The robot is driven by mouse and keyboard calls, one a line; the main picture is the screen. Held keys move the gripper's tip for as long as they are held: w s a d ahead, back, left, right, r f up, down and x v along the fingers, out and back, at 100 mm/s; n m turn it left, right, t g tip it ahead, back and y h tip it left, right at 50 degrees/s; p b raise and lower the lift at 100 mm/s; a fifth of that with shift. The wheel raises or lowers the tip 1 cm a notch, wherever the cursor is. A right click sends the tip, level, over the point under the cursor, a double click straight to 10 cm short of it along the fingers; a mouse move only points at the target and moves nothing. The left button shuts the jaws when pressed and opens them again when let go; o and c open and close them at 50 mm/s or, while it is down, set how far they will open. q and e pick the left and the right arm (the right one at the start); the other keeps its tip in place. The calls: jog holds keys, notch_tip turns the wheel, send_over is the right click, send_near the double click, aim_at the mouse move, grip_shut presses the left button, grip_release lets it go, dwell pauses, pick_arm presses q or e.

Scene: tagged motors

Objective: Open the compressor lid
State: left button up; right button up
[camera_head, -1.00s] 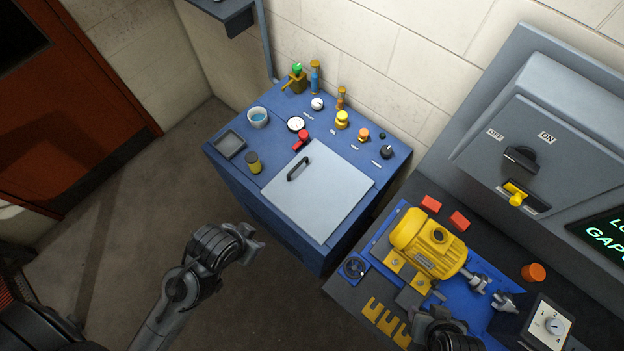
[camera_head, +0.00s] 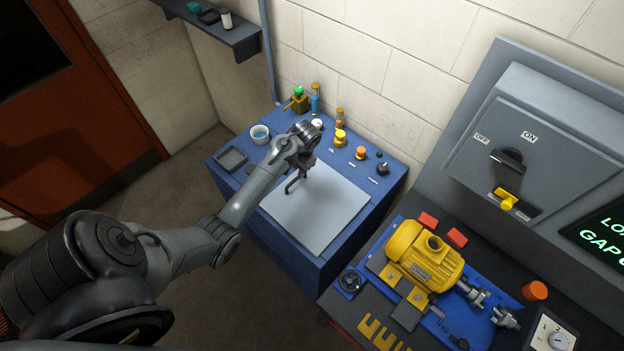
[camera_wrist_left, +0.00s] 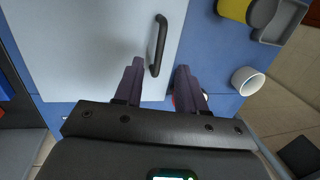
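The compressor lid (camera_head: 325,215) is a flat pale grey panel lying closed on top of the blue cabinet (camera_head: 270,232). Its dark bar handle (camera_head: 290,186) is near the lid's upper left edge, partly covered by my left gripper (camera_head: 303,163). In the left wrist view the lid (camera_wrist_left: 85,45) fills the upper left. The handle (camera_wrist_left: 158,45) shows whole there, its near end in line with the gap between the open fingers of my left gripper (camera_wrist_left: 158,75). The fingers hold nothing; contact with the handle cannot be told. My right gripper is not in view.
A white cup (camera_head: 260,134) and a grey tray (camera_head: 232,157) stand on the cabinet's left side. Knobs and a yellow button (camera_head: 340,139) line its back. A bench with a yellow motor (camera_head: 424,257) is at the right. A wall shelf (camera_head: 235,40) hangs upper left.

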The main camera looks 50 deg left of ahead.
pick_arm(q)
jog(key=shift+t, duration=0.3)
jog(key=f, duration=0.2)
jog(key=w+a+f, duration=0.1)
jog(key=f, duration=0.2)
jog(key=a+f, duration=0.1)
jog(key=f, duration=0.2)
jog(key=shift+w+a+f, duration=0.15)
jog(key=shift+w+f, duration=0.05)
jog(key=shift+w, duration=0.2)
grip_shut()
